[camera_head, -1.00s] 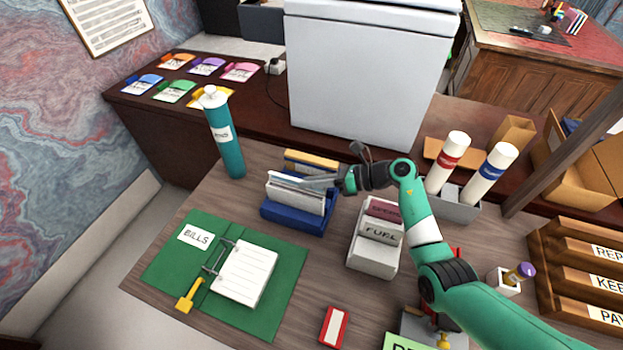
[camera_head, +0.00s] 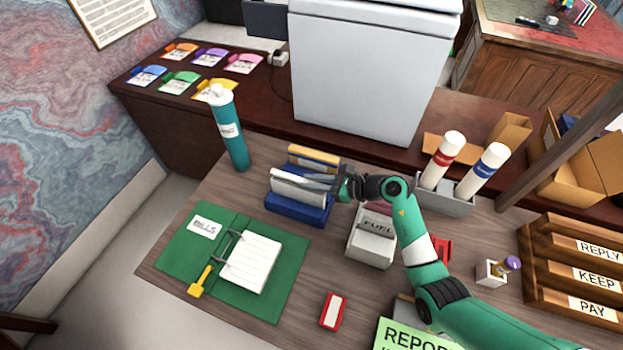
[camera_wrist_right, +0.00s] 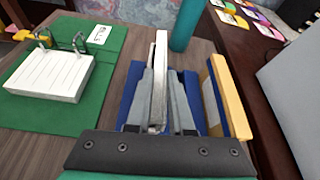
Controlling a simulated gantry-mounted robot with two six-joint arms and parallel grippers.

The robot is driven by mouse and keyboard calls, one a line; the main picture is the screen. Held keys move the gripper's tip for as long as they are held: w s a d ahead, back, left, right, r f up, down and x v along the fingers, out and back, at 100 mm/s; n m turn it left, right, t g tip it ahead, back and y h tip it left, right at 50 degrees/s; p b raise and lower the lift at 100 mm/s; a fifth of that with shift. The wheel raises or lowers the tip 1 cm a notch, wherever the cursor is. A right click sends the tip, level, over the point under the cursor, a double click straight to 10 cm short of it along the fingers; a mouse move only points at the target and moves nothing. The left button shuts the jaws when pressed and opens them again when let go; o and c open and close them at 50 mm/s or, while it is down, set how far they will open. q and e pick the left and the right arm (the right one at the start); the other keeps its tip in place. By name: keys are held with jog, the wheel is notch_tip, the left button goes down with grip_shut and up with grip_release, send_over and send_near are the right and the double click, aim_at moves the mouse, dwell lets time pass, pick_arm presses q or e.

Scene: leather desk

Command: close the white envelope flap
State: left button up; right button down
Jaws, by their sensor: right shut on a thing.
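The white envelope (camera_head: 298,189) stands on edge in a blue holder (camera_head: 297,211), in front of a yellow envelope (camera_head: 314,157). My right gripper (camera_head: 318,180) reaches in from the right at the envelope's upper edge and is shut on it. In the right wrist view the white envelope (camera_wrist_right: 161,58) runs between the two grey fingers, with the yellow envelope (camera_wrist_right: 230,95) to the right, apart from them. I cannot make out the flap separately from the envelope's top edge. My left gripper is not in view.
A teal bottle (camera_head: 231,135) stands behind and left of the holder. A green folder (camera_head: 185,250) lies at front left. A white card box marked FUEL (camera_head: 370,249) stands close on the right, beneath my right arm. A red-and-white block (camera_head: 334,311) lies in front.

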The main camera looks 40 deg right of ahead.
dwell(0.3)
jog(key=c, duration=0.8)
grip_release()
jog(key=shift+s+d+r, duration=0.1)
jog(key=shift+s+r, duration=0.15)
jog(key=shift+s, duration=0.05)
jog(key=p+v, duration=0.3)
jog(key=v, duration=0.8)
jog(key=shift+p, duration=0.4)
